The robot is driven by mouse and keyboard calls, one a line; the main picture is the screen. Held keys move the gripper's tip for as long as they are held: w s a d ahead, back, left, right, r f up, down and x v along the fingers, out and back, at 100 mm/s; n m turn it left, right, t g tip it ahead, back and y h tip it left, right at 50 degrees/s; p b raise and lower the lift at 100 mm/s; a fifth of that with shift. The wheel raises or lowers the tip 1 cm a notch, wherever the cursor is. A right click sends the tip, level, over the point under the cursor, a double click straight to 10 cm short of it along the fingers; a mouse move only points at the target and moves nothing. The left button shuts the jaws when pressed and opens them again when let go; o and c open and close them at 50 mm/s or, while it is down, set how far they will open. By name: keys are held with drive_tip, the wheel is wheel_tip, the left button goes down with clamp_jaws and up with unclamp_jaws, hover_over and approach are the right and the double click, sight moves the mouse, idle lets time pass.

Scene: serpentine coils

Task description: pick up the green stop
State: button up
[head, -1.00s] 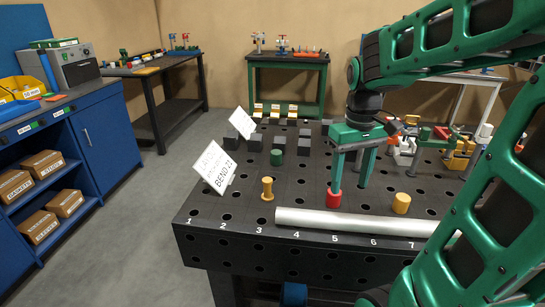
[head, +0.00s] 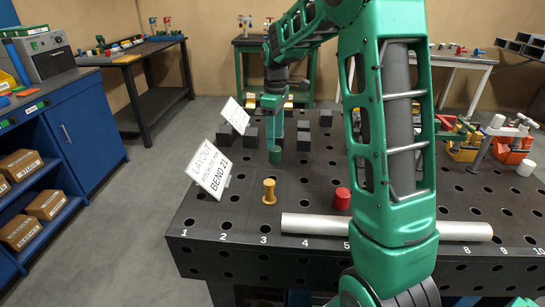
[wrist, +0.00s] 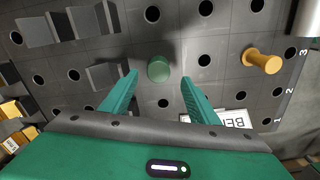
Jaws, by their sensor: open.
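The green stop (head: 275,155) is a short green cylinder standing on the dark perforated table. In the wrist view the green stop (wrist: 158,68) lies between and just beyond the fingertips. My gripper (head: 274,128) is above it, pointing down, with its fingers spread on either side in the wrist view (wrist: 158,78). The gripper is open and holds nothing. Whether the fingertips reach down beside the stop cannot be told.
A yellow peg (head: 269,191), a red stop (head: 342,199) and a silver tube (head: 300,224) are nearer the front edge. Grey blocks (wrist: 105,76) stand near the gripper. A white sign (head: 209,168) stands at the left.

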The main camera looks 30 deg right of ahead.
sight(275, 151)
drive_tip(key=shift+w+d+f, duration=0.1)
drive_tip(key=shift+w+f, duration=0.05)
drive_tip(key=shift+f, duration=3.55)
clamp_jaws()
